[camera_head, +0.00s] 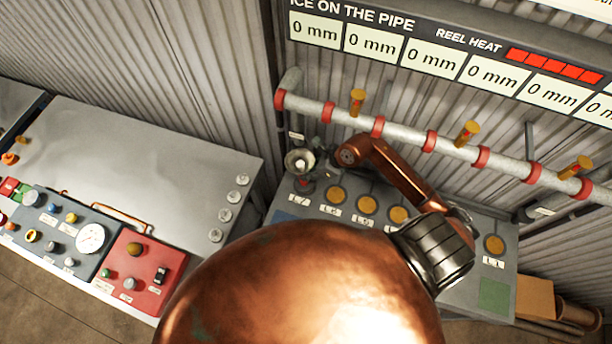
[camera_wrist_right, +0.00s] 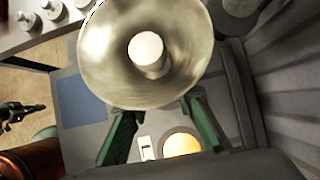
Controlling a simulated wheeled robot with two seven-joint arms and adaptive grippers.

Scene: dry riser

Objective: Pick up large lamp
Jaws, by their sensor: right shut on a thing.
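The large lamp (camera_head: 299,160) is a round silvery reflector with a pale bulb in its middle. In the head view it is at the left end of the grey labelled panel (camera_head: 458,262). In the right wrist view the lamp (camera_wrist_right: 103,55) fills the upper middle, its open face toward the camera. My right gripper (camera_head: 319,158) is at the lamp's right side. In the wrist view the green fingers of the gripper (camera_wrist_right: 160,112) come up to the lamp's underside, shut on it. The lamp's back and base are hidden.
A frosted pipe (camera_head: 400,134) with red rings and yellow handles runs behind the panel. Several amber discs (camera_head: 367,204) sit on the panel. A grey bench (camera_head: 130,160) with knobs and gauges stands left. A cardboard box (camera_head: 535,297) lies at right. Corrugated walls close the back.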

